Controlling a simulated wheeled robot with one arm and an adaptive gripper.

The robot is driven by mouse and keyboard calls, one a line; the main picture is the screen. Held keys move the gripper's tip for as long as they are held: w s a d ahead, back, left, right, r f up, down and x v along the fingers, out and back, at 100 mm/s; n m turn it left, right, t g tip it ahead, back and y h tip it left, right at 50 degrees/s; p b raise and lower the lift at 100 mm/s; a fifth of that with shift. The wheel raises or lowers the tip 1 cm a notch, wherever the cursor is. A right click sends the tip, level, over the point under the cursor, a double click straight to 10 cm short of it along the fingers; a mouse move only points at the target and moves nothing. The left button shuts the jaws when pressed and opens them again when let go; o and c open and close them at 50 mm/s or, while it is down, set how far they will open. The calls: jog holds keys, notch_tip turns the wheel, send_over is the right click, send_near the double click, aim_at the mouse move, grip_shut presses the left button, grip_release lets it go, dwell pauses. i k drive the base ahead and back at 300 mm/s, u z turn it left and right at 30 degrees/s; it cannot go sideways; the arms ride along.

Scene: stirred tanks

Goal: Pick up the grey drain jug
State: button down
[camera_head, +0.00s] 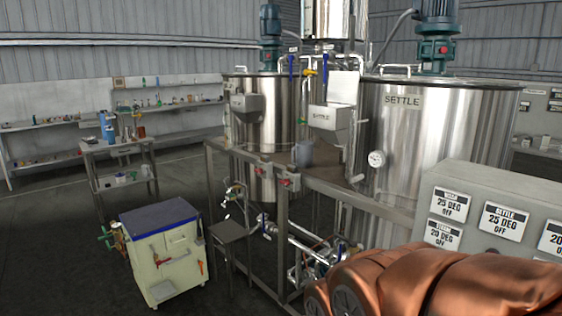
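A small grey vessel (303,153), which looks like the grey drain jug, stands on the steel frame between the two large tanks. It is small in the picture, and I cannot make out a handle or spout. Nothing is seen holding it. My copper-coloured arm fills the lower right corner, but my gripper is out of the picture, so its state does not show.
Two steel tanks (430,130) stand behind a steel frame (330,188) with pipes below. A control panel (470,212) is at right. A cream cabinet with a blue top (162,258) stands at left front. Open floor (50,245) lies at left.

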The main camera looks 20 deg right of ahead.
aim_at(304, 149)
jog(key=u, duration=0.45)
jog(key=i, duration=1.9)
jog(key=z, duration=0.75)
jog(key=i, duration=1.05)
jog(key=z, duration=0.7)
